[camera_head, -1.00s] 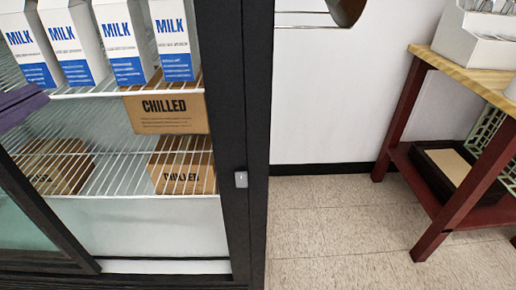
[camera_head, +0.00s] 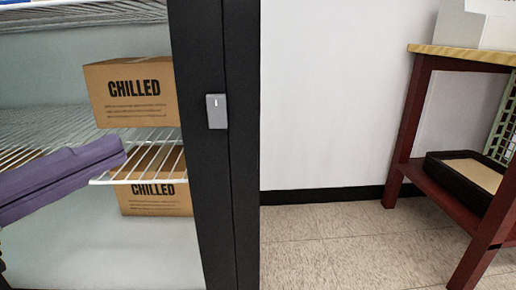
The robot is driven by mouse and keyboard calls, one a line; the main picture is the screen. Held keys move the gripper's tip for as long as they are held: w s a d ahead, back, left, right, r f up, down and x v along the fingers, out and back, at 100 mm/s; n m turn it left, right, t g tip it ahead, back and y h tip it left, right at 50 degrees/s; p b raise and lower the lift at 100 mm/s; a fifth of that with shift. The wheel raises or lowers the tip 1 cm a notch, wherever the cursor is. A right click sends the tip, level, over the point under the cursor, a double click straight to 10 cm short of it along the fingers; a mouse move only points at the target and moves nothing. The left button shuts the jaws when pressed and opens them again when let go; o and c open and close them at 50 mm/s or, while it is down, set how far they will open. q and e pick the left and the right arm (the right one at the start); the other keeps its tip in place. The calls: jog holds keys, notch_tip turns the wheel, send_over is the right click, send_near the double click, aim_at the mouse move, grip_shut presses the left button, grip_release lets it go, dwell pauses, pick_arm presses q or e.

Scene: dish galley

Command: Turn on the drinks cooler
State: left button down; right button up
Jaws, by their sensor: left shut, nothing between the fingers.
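The drinks cooler (camera_head: 212,205) fills the left side of the head view, with a black frame post, a pale interior and white wire shelves. A small grey switch (camera_head: 217,111) with a short white mark sits on the front of the post. I cannot tell from its look whether it is on. My left gripper (camera_head: 118,150) is purple and comes in from the left, in front of the shelves. It is shut and empty, with its tip left of and slightly lower than the switch, apart from it in the picture. My right gripper is out of view.
A cardboard box marked CHILLED (camera_head: 130,92) is on a shelf, with another box (camera_head: 155,200) lower down. At right stands a dark red table (camera_head: 398,145) with a wooden top and a black tray (camera_head: 440,167) on its lower shelf. The floor between is clear.

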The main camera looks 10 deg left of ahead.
pick_arm(q)
jog(key=shift+d+f+m+h, duration=0.2)
jog(key=shift+f+m+h, duration=0.1)
jog(key=shift+f, duration=0.25)
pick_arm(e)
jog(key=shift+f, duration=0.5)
pick_arm(q)
jog(key=shift+s, duration=0.1)
jog(key=p, duration=0.2)
send_near(225, 102)
jog(key=d, duration=0.4)
jog(key=w, duration=0.2)
jog(key=w+a+b, duration=0.1)
jog(key=w, duration=0.1)
jog(key=shift+r, duration=0.3)
jog(key=shift+w+a+r, duration=0.1)
jog(key=shift+w, duration=0.4)
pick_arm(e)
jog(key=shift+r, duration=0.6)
